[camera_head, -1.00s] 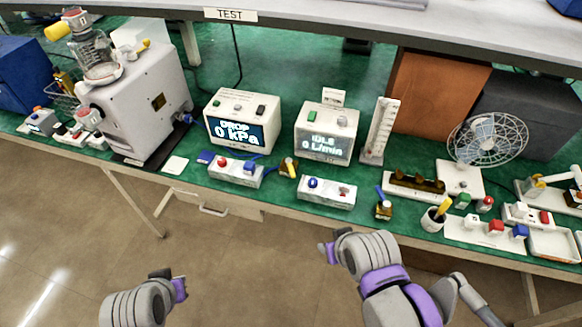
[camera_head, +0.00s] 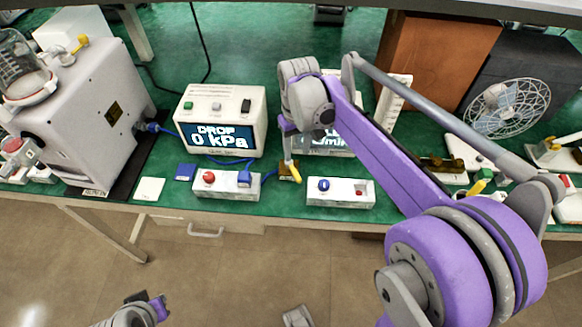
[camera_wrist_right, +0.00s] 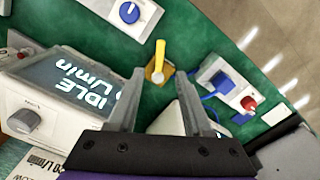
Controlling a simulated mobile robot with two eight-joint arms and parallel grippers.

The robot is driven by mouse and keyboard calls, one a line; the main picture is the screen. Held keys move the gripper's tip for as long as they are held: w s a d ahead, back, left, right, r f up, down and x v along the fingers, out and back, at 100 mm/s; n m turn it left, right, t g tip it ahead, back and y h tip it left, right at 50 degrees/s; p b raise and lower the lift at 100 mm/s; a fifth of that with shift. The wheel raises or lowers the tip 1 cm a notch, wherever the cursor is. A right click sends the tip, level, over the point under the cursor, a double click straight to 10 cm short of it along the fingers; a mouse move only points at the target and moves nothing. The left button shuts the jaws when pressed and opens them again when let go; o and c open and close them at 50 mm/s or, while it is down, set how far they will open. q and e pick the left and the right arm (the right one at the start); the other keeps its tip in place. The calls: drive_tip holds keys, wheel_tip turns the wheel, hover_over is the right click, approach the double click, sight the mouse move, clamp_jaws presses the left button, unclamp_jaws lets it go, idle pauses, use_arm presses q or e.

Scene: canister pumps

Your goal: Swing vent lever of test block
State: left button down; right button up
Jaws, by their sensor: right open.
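The test block (camera_head: 284,174) is a small brass block on the green bench with a yellow vent lever (camera_head: 295,172). In the right wrist view the yellow lever (camera_wrist_right: 159,58) stands beyond the gap between my fingers, with the brass block (camera_wrist_right: 166,70) partly visible under it. My right gripper (camera_head: 289,148) is open and hangs just behind and above the lever. Its two fingers (camera_wrist_right: 158,95) are apart with nothing between them. My left gripper (camera_head: 150,305) is low at the bottom left, away from the bench; its jaw opening is unclear.
A white box with a red knob and blue plug (camera_head: 226,186) sits left of the block. A box with a blue knob (camera_head: 340,192) sits right. The DROP display (camera_head: 221,120) stands behind; my right arm covers much of the IDLE display (camera_wrist_right: 75,85).

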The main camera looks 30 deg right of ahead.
sight(296, 175)
wheel_tip(296, 175, down, 9)
drive_tip(key=shift+f+b, duration=0.2)
drive_tip(key=shift+b, duration=0.2)
drive_tip(key=shift+c, duration=0.2)
clamp_jaws()
idle(1.2)
